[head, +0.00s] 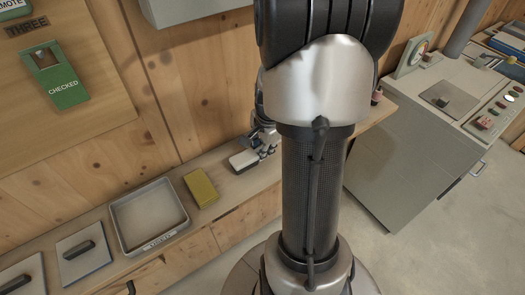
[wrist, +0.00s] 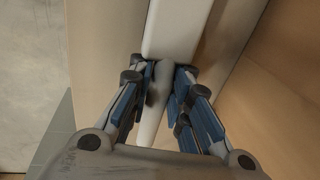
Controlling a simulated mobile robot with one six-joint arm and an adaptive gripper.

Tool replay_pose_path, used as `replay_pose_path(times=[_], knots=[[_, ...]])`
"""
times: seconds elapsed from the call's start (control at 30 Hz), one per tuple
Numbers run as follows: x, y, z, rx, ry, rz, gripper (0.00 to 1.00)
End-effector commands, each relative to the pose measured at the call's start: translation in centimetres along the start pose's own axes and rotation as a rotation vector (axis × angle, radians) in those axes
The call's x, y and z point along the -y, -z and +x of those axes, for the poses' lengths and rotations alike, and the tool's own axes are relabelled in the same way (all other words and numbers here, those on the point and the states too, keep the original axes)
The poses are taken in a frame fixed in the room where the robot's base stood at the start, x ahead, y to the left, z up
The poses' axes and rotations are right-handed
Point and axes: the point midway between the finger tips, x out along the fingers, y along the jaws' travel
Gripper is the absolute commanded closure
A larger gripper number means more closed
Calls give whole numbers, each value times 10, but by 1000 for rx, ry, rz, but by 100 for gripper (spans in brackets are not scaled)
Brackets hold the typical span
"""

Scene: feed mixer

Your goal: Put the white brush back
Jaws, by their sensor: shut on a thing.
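The white brush (head: 243,161) is at the shelf beside the wall, left of my arm. It has a white block head with a dark underside. In the wrist view its head (wrist: 176,32) points away from me, and its pale handle runs back between my fingers. My gripper (head: 266,142) is shut on the handle, partly hidden by my arm in the head view. The blue fingers (wrist: 166,82) close on it from both sides. I cannot tell whether the brush touches the shelf.
The wooden shelf (head: 224,214) runs along the wall. A yellow block (head: 201,188) lies left of the brush, then a shallow grey tray (head: 183,224) with a label, then flat plates with black handles (head: 80,249). A grey cabinet (head: 392,165) with controls stands at right.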

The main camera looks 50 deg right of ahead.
Motion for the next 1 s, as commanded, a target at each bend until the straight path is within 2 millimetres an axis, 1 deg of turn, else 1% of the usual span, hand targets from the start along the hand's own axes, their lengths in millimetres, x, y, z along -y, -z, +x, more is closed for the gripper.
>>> replay_pose_path(times=[0.03, 0.27, 0.4, 0.43, 0.7, 1.0], knots=[[0, 0, 4, -1, 1, 0, 100], [0, 0, 2, -1, 3, 0, 100], [-1, 0, 7, -1, 2, 0, 100], [-1, 0, 6, -1, 2, 0, 80], [-1, 0, 6, -1, 2, 0, 62], [0, 0, 5, -1, 2, 0, 62]])
